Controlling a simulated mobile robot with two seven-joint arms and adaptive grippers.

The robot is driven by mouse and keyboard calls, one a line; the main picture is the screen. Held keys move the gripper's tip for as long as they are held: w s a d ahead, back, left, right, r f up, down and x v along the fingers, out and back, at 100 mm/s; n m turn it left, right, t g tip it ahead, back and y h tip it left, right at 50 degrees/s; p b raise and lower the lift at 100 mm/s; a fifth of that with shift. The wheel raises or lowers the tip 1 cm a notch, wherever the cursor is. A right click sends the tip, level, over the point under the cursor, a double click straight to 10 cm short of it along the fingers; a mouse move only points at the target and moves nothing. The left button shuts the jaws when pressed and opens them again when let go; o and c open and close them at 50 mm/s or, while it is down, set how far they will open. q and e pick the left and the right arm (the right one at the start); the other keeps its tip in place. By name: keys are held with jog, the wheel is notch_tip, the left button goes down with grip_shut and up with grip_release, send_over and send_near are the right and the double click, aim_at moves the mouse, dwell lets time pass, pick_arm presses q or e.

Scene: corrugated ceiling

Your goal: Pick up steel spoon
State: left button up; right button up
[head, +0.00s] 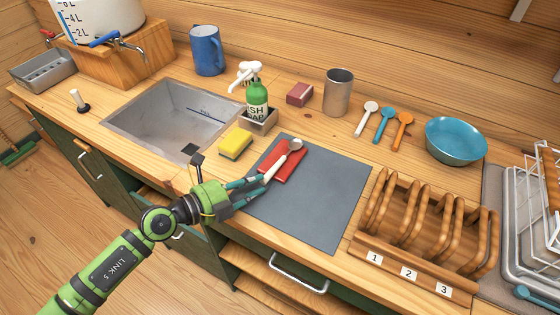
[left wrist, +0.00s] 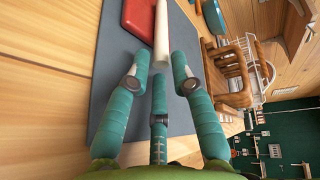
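A spoon with a pale handle and a greyish steel-looking bowl (head: 295,145) lies across a red folded cloth or pad (head: 287,165) on the grey mat. In the left wrist view its pale handle (left wrist: 161,35) points toward my gripper. My left gripper (head: 262,181) is low over the mat's left side, at the handle's near end. In the left wrist view its teal fingers (left wrist: 160,68) are spread around the handle's end, with gaps on both sides; I cannot tell if any finger touches it. The spoon's bowl is out of that view. My right gripper does not show.
A yellow sponge (head: 235,143) and green soap bottle (head: 257,96) stand near the sink (head: 130,113). White, blue and orange spoons (head: 384,121) lie behind the mat (head: 325,205). A wooden rack (head: 392,205) stands right of it. The mat's front right is clear.

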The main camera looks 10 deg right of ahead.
pick_arm(q)
jog(key=shift+w+d+f, duration=0.15)
jog(key=shift+w+d, duration=0.15)
jog(key=shift+d, duration=0.35)
grip_shut()
